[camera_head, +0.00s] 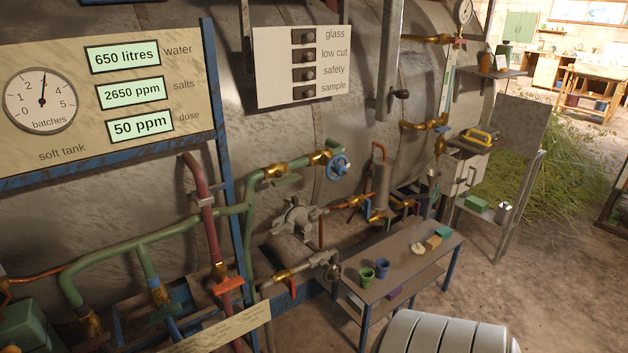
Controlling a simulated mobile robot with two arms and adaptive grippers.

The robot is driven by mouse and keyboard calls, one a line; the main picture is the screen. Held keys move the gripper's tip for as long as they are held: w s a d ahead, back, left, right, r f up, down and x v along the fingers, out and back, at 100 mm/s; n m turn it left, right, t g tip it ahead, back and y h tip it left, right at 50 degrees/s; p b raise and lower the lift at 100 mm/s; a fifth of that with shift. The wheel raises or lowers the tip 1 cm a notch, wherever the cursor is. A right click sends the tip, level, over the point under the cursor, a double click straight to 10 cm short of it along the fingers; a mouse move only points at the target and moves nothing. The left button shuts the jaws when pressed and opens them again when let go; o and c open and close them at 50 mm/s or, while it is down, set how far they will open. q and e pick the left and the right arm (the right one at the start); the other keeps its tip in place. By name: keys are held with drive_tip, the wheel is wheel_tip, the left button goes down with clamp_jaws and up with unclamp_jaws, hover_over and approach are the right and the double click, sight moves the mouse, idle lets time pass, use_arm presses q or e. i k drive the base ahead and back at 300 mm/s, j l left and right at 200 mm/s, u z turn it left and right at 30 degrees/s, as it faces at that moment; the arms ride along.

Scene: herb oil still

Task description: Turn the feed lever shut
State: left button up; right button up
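No label readable here says "feed", so I cannot tell which lever is the feed lever. A green lever (287,181) sits by a brass valve (275,171) on the green pipe, lying roughly along the pipe. An orange-red lever (229,286) sits crosswise below a brass valve (219,271) on the dark red pipe (203,205). A blue handwheel (340,166) is at the green pipe's right end. More brass valves with orange handles (405,204) are right of centre. Neither of my grippers is in view.
A gauge panel (190,145) stands at the left, and a switch board (270,85) hangs on the large tank. A low bench (395,285) holds a green cup (367,277), a blue cup (382,268) and small blocks. Bare floor (540,290) lies at the right, with cut herbs (560,170) behind.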

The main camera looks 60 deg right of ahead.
sight(284, 179)
drive_tip(key=z, duration=1.75)
drive_tip(key=l, duration=0.2)
drive_tip(key=i+u, duration=0.05)
